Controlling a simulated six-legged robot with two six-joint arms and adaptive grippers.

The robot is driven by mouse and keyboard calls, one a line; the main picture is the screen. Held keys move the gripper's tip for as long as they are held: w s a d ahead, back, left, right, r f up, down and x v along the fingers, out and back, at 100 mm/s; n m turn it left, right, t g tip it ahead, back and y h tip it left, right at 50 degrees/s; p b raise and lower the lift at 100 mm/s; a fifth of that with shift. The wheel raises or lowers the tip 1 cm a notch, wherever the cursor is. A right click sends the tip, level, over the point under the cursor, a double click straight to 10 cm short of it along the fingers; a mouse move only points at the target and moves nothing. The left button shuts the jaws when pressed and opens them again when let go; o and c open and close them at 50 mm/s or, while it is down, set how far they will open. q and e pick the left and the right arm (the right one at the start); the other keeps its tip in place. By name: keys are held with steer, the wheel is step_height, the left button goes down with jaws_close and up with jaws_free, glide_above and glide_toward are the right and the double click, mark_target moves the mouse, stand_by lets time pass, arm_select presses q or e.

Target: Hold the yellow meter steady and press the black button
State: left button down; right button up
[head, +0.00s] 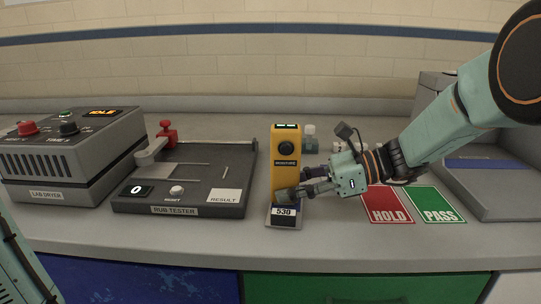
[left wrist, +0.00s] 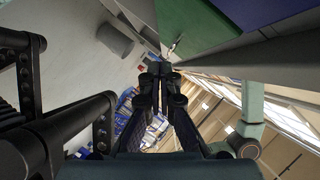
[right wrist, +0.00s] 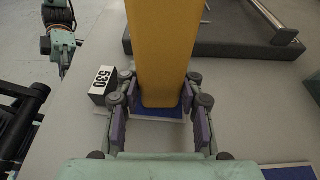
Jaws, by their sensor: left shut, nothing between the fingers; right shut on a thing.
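The yellow meter (head: 287,165) stands upright on the bench, with a small green-lit display at its top. The black button (head: 286,148) is on its front face, above the "MOISTURE" label. My right gripper (head: 299,190) is shut on the lower part of the meter; in the right wrist view its fingers (right wrist: 159,105) lie on either side of the yellow body (right wrist: 160,45). The button does not show in that view. My left gripper (left wrist: 160,75) is shut and empty, away from the meter; its fingertips are out of the head view.
A "530" block (head: 285,212) sits at the meter's foot. The rub tester (head: 200,200) and lab dryer (head: 65,160) stand to the left. The red HOLD card (head: 388,205) and green PASS card (head: 435,205) lie to the right. The bench front between tester and meter is narrow.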

mark_target(286, 148)
arm_select(q)
step_height(286, 148, up, 12)
steer(key=s+m+g+h, duration=0.2)
steer(key=m+g+h, duration=0.25)
steer(key=m, duration=0.95)
steer(key=w+a+r+n+t, duration=0.3)
steer(key=w+r+n, duration=0.1)
steer(key=w+r, duration=0.6)
steer(key=shift+w+a+r+t, duration=0.25)
steer(key=shift+w+t, duration=0.1)
steer(key=shift+w, duration=0.85)
steer(key=shift+d, duration=0.15)
steer(key=w+d, duration=0.6)
steer(key=d, duration=0.3)
steer(key=shift+w+d+r, duration=0.2)
steer(key=shift+d+r, duration=0.05)
steer(key=shift+d, duration=0.05)
